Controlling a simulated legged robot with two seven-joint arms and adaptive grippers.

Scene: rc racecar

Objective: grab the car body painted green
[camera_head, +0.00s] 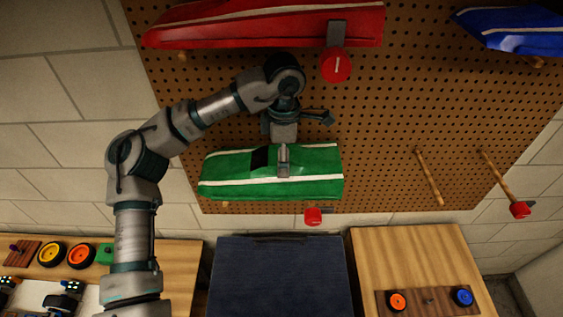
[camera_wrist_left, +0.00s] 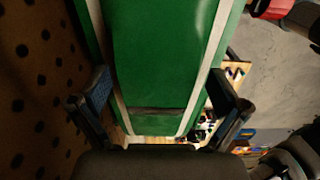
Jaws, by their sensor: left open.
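The green car body (camera_head: 315,172) with white stripes hangs in front of the brown pegboard in the head view. My left gripper (camera_head: 284,160) comes down from above onto it. In the left wrist view the green car body (camera_wrist_left: 165,60) fills the middle, between the two spread fingers of my left gripper (camera_wrist_left: 160,105). One finger is on each side of the body, and I cannot tell whether they touch it. My right gripper is not in either view.
A red car body (camera_head: 270,27) hangs above and a blue one (camera_head: 515,28) at the upper right. Wooden pegs (camera_head: 428,177) stick out of the pegboard (camera_head: 390,110); some have red ends. Below are a dark blue surface (camera_head: 278,280) and wooden tables (camera_head: 410,260) with wheels.

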